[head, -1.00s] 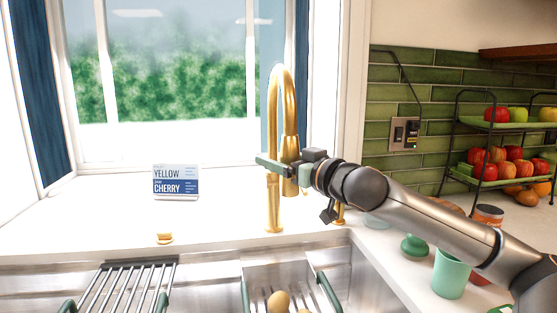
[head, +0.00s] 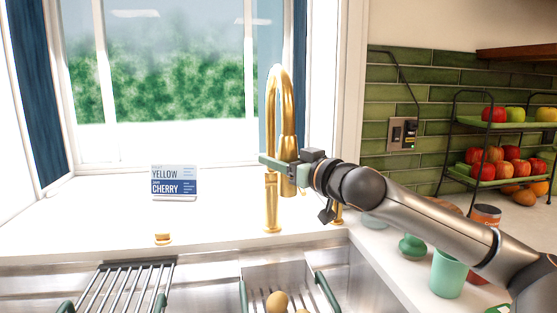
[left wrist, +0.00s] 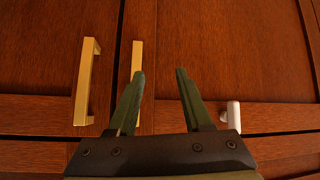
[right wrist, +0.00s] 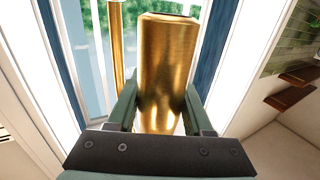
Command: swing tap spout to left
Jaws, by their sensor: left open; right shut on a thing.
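The gold tap (head: 271,205) stands on the counter behind the sink, with a tall arched spout (head: 284,95). The spout's thick hanging end points down beside the upright post. My right gripper (head: 278,165) reaches in from the right and is shut on this spout end. In the right wrist view, the spout end (right wrist: 167,60) fills the space between the two green fingers, and the thin post (right wrist: 117,50) shows to its left. My left gripper (left wrist: 158,95) is open and empty, in front of brown cabinet doors; it does not show in the head view.
The steel sink (head: 215,270) holds a drying rack (head: 125,285) on the left and a basket with round brown items (head: 277,301). A sign (head: 174,182) stands on the sill. A green cup (head: 447,273) and fruit stand (head: 485,184) are at the right.

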